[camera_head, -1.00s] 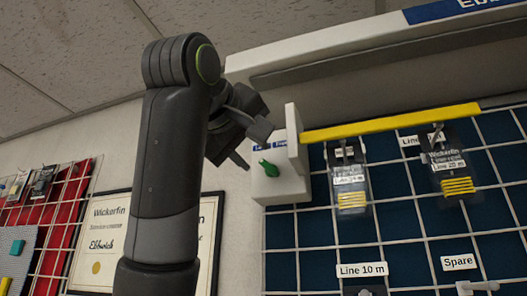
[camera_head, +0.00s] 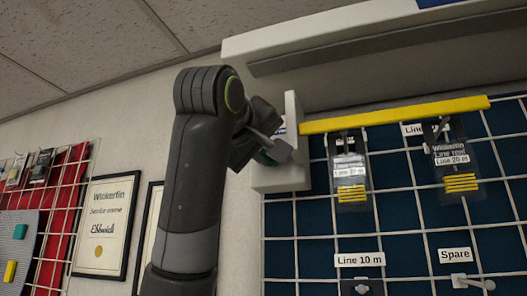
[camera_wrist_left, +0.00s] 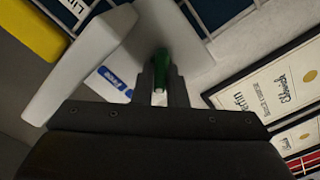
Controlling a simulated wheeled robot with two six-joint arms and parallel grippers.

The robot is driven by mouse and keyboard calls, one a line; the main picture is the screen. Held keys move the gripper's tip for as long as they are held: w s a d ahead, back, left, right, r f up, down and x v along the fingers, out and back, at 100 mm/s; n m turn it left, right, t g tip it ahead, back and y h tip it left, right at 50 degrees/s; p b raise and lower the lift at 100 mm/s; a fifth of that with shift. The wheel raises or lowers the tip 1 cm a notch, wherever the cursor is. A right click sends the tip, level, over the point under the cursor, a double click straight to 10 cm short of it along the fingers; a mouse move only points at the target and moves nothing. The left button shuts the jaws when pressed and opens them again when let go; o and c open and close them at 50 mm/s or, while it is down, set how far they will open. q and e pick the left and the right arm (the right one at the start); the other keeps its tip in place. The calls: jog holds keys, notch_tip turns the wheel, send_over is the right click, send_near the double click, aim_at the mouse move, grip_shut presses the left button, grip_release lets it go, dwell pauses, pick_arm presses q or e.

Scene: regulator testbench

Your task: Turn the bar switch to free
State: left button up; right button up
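The bar switch is a green handle (camera_head: 265,158) on the white end housing at the left end of the yellow bar (camera_head: 400,114). In the left wrist view the green handle (camera_wrist_left: 161,66) stands between my two dark fingertips. My left gripper (camera_head: 262,150) is at the housing; its fingers (camera_wrist_left: 161,84) lie close along both sides of the handle and look shut on it. Blue labels (camera_wrist_left: 113,80) show beside the handle, one partly covered; I cannot read the switch's setting. My right gripper is not in view.
A white block (camera_head: 292,135) stands out close to the right of my left gripper. Packaged line reels (camera_head: 348,172) hang below the yellow bar on the wire grid. Framed certificates (camera_head: 105,225) hang on the wall at left.

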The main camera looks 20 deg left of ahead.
pick_arm(q)
grip_shut()
jog(key=shift+m, duration=0.3)
jog(key=m+b, duration=0.2)
jog(key=m, duration=0.1)
jog(key=shift+m, duration=0.3)
jog(key=m+b, duration=0.1)
jog(key=m, duration=0.4)
jog(key=shift+d+r+b, duration=0.1)
jog(key=shift+d+b, duration=0.05)
jog(key=shift+b, duration=0.15)
jog(key=shift+s+d+m+b, duration=0.1)
jog(key=shift+m+b, duration=0.2)
jog(key=shift+m, duration=1.85)
jog(key=shift+d+m+b, duration=0.1)
jog(key=shift+m+b, duration=0.2)
jog(key=shift+m, duration=1.85)
